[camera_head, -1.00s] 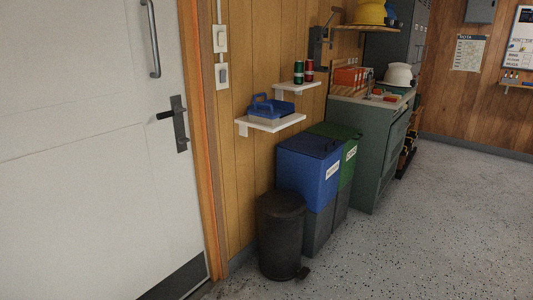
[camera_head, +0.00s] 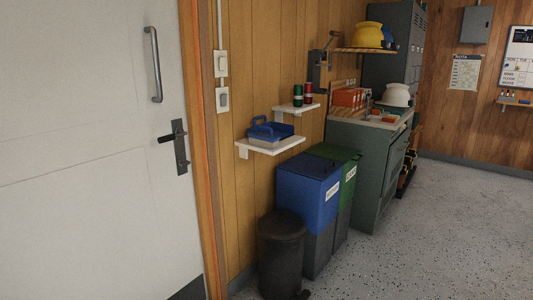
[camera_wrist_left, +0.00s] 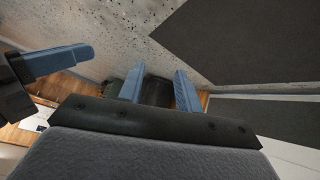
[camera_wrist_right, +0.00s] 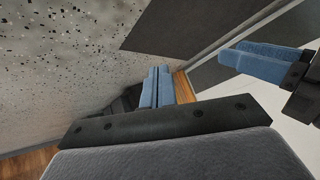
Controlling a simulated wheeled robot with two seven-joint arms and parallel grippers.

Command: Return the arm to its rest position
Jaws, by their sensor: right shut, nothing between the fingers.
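Neither arm shows in the head view. In the left wrist view my left gripper (camera_wrist_left: 160,88) has its two blue fingers apart, with nothing held between them. A dark shape shows behind the gap. In the right wrist view the blue fingers of my right gripper (camera_wrist_right: 157,84) are together and hold nothing. A blue finger of my other gripper shows at the left of the left wrist view and at the right of the right wrist view. The two grippers are close to each other and apart.
A white door (camera_head: 90,150) stands at the left. A black pedal bin (camera_head: 282,255), a blue bin (camera_head: 308,185) and a green bin (camera_head: 345,160) stand along the wood wall. A shelf (camera_head: 272,149) holds a blue caddy (camera_head: 270,132). Speckled floor (camera_head: 440,240) is clear at the right.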

